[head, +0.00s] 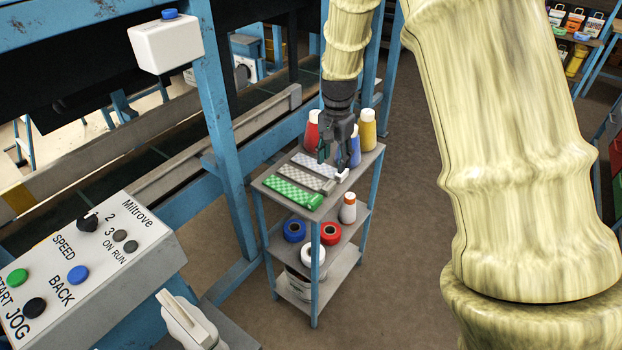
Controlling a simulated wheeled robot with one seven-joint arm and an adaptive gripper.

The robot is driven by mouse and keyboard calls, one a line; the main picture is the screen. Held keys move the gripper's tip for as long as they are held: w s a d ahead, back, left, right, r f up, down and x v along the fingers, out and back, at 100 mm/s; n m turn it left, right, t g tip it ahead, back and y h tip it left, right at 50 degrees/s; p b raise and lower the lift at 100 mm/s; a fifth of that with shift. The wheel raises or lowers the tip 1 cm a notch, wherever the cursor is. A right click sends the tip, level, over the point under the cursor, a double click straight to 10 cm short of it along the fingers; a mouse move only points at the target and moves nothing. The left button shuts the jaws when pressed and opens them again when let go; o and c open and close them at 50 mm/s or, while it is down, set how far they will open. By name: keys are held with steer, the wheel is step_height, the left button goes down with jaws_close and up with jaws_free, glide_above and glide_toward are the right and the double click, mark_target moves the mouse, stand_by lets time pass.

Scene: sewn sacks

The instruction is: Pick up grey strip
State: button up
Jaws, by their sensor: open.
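The grey strip (304,179) lies flat on the top shelf of a small grey trolley (261,184), between two other strips. A pale white checked strip (312,164) lies behind it, and a green checked strip (290,193) lies in front. My gripper (335,162) points down over the right part of the shelf, by the right end of the white strip. Its fingers are apart and I see nothing between them. The gripper appears apart from the grey strip; its exact height above the shelf is hard to tell.
Behind my gripper stand a red bottle (312,131), a yellow bottle (367,130) and a partly hidden blue bottle (355,147). Tape rolls (294,230) and a white bottle (348,208) fill the lower shelf. A blue post (222,110) rises left of the trolley. Floor to its right is clear.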

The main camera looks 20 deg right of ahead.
mark_target(329, 185)
steer(key=shift+w+a+f+p, duration=0.15)
steer(key=shift+f+p, duration=0.2)
steer(key=shift+f, duration=1.35)
steer(key=shift+w+a+f+p, duration=0.1)
steer(key=shift+f+p, duration=0.25)
steer(key=shift+f, duration=1.4)
steer(key=shift+w+a+f+p, duration=0.15)
steer(key=shift+f+p, duration=0.2)
steer(key=shift+f, duration=1.35)
steer(key=c, duration=1)
